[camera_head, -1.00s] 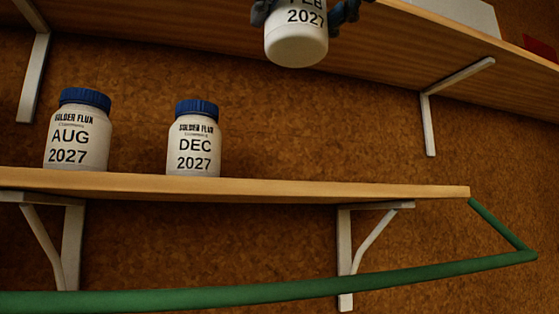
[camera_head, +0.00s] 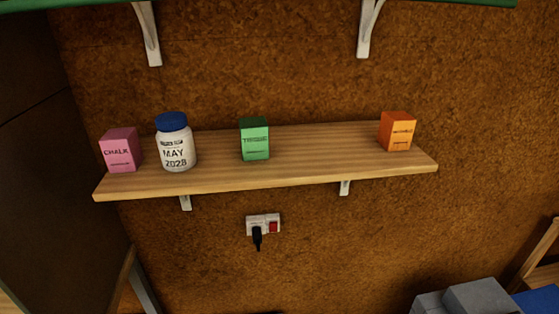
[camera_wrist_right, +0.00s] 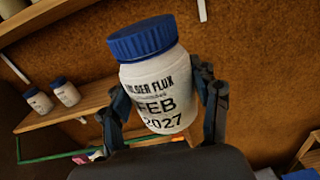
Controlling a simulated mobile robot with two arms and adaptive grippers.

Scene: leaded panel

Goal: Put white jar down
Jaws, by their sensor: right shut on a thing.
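My right gripper (camera_wrist_right: 165,98) shows in the right wrist view. It is shut on a white jar (camera_wrist_right: 150,82) with a blue lid, labelled FEB 2027, with a finger on each side. The jar appears slightly tilted in that view and is held in the air, clear of any shelf. Another white jar (camera_head: 176,150) with a blue lid, labelled MAY 2028, stands upright on a wooden shelf (camera_head: 310,174) in the head view. Two more white jars (camera_wrist_right: 40,102) (camera_wrist_right: 66,92) stand on a shelf at the left of the wrist view. My left gripper is not in view.
On the shelf in the head view are a pink chalk box (camera_head: 121,150), a green box (camera_head: 255,140) and an orange box (camera_head: 397,131). Free room lies between green and orange. A socket with a plug (camera_head: 262,226) is below. A green rail (camera_head: 440,3) runs above.

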